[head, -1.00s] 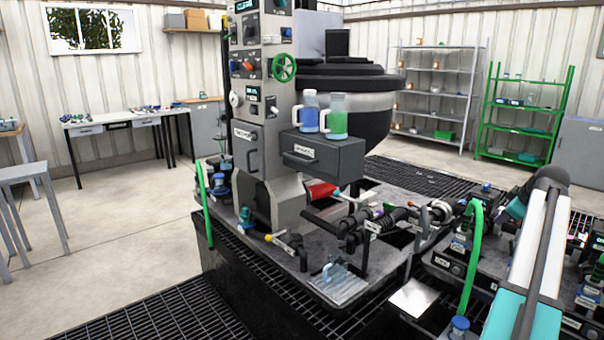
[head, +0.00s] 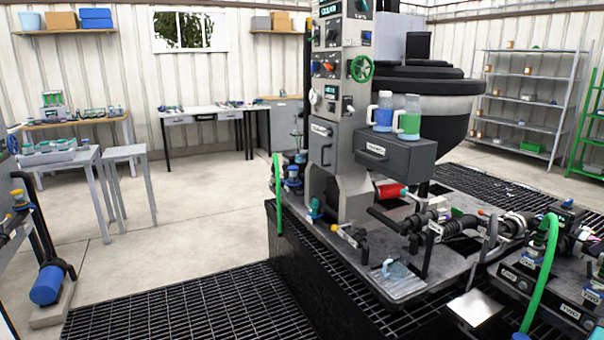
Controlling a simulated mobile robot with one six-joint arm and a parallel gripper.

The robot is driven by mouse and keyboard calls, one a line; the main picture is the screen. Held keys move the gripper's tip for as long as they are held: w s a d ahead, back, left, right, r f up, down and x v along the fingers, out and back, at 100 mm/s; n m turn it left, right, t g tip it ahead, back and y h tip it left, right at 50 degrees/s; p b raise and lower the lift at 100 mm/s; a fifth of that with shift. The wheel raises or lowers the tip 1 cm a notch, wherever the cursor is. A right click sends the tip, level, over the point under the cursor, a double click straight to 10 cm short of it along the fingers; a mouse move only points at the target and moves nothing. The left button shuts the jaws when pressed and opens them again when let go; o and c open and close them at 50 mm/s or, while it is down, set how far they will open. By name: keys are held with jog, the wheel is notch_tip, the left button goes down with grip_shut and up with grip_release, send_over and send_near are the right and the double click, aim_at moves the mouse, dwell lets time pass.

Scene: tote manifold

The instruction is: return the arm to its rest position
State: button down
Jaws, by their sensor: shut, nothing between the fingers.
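My gripper is not in view, and no link of my arm shows clearly in the head view. The arm's pose and its distance from the things around it cannot be seen. The grey machine column (head: 346,147) with a green handwheel (head: 361,69) stands right of centre. A dark drawer box (head: 394,157) on it carries a blue-filled jug (head: 381,112) and a green-filled jug (head: 406,118).
Pipes and valves (head: 430,226) crowd the deck at right. A green hose (head: 541,275) arches there. A clear jug (head: 393,269) sits on the deck's front corner. Grating (head: 190,311) lies in front. A grey table (head: 78,160) stands left; the concrete floor between is clear.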

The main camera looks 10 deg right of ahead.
jog(key=w+a+f+n+g+y+p, duration=0.1)
jog(key=w+a+f+n+y+p, duration=0.2)
jog(key=w+a+f, duration=1.5)
jog(key=w+a+f+n+g+y, duration=0.1)
jog(key=a+f+g+y, duration=0.1)
jog(key=a+f, duration=0.95)
jog(key=w+a+f+n+g+y, duration=0.1)
jog(key=a+f, duration=0.7)
jog(key=a, duration=0.7)
jog(key=s+a+f+g+p, duration=0.1)
jog(key=s+a+f+g, duration=0.1)
jog(key=s+a+f, duration=0.5)
jog(key=s+a+f+g+p, duration=0.1)
jog(key=s+a+f, duration=0.3)
jog(key=a, duration=0.5)
jog(key=s+a+f+g+p, duration=0.1)
jog(key=s+a+f+g, duration=0.1)
jog(key=s+a+f, duration=0.4)
jog(key=s+a+f+g, duration=0.1)
jog(key=s+a+f, duration=0.1)
jog(key=s+a, duration=0.35)
jog(key=s+a+f+g, duration=0.1)
jog(key=s+a+f, duration=0.1)
jog(key=s, duration=0.6)
jog(key=s+d+m+g+h+p, duration=0.1)
jog(key=s+m+h, duration=0.1)
jog(key=s+m, duration=0.6)
jog(key=shift+s+d, duration=0.25)
jog(key=shift+s, duration=1.1)
jog(key=shift+r, duration=0.1)
